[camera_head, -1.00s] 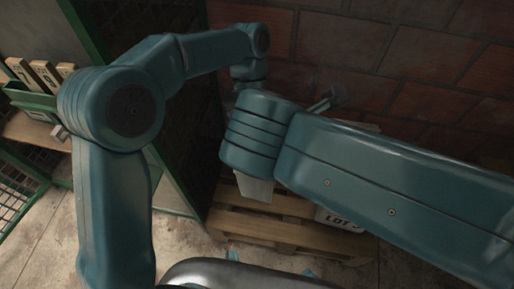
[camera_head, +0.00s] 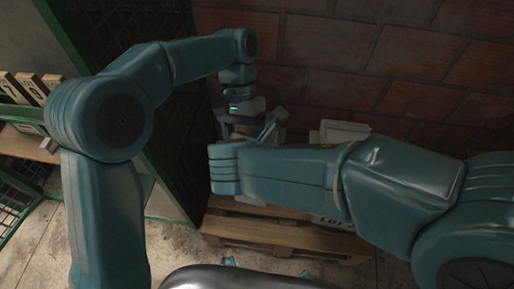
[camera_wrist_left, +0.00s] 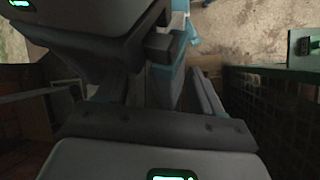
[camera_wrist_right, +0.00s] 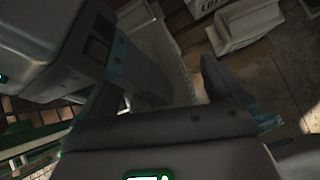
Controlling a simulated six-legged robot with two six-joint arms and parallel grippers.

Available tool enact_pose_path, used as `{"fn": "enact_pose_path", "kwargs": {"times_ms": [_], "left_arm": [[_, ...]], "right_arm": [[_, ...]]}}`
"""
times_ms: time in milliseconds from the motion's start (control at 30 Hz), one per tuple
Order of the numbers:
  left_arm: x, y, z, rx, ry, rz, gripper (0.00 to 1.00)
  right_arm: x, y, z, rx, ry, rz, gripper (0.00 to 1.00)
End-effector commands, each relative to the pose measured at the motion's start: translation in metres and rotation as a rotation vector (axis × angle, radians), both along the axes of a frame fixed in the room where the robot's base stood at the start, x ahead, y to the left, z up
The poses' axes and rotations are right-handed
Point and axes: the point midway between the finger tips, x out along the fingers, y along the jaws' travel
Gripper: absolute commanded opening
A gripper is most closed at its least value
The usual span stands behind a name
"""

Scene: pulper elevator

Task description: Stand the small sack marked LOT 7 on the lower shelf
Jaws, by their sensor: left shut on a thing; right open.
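My left gripper (camera_head: 243,118) is low by the brick wall, beyond my right wrist. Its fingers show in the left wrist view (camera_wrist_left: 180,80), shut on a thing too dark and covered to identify. My right gripper (camera_wrist_right: 165,65) is open, close beside the left gripper; in the head view its fingers are mostly hidden. A pale surface (camera_wrist_right: 158,42) shows between its fingers, possibly a sack. I cannot make out a LOT 7 mark. A wooden shelf board (camera_head: 28,143) is at the left, below lettered upright pieces (camera_head: 32,87).
A wooden pallet (camera_head: 285,238) stands by the brick wall (camera_head: 330,85). A pale sack or box (camera_head: 343,130) and a LOT-marked sack (camera_head: 333,222) are on it, partly behind my right arm. A green-framed mesh panel (camera_head: 125,60) stands between shelf and pallet.

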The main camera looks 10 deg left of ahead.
Motion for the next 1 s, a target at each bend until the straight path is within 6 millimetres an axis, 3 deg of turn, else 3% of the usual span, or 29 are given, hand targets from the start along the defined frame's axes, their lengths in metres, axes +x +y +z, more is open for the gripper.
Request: {"fn": "enact_pose_path", "kwargs": {"times_ms": [333,600,633,700,733,1000], "left_arm": [[-0.0013,-0.0005,0.0027,-0.003,0.005,-0.001,0.00],[-0.0008,0.0001,0.0030,-0.003,0.002,0.000,0.00],[-0.0007,0.0001,0.0033,-0.003,0.002,0.000,0.68],[-0.0005,0.0002,0.0030,-0.002,0.001,0.000,0.91],[-0.0005,0.0003,0.0028,-0.002,0.001,0.000,0.94],[0.0000,0.0001,0.0017,-0.001,0.001,0.000,0.94]], "right_arm": [[0.0027,-0.0010,-0.0046,-0.001,0.003,0.000,0.94],[0.0021,-0.0018,-0.0055,-0.005,0.005,-0.002,0.06],[0.0026,-0.0015,-0.0039,-0.003,0.002,-0.002,0.03],[0.0025,-0.0015,-0.0039,-0.003,0.002,-0.002,0.00],[0.0026,-0.0014,-0.0037,-0.002,0.002,-0.001,0.00],[0.0030,-0.0004,-0.0023,0.001,-0.001,0.000,0.00]]}}
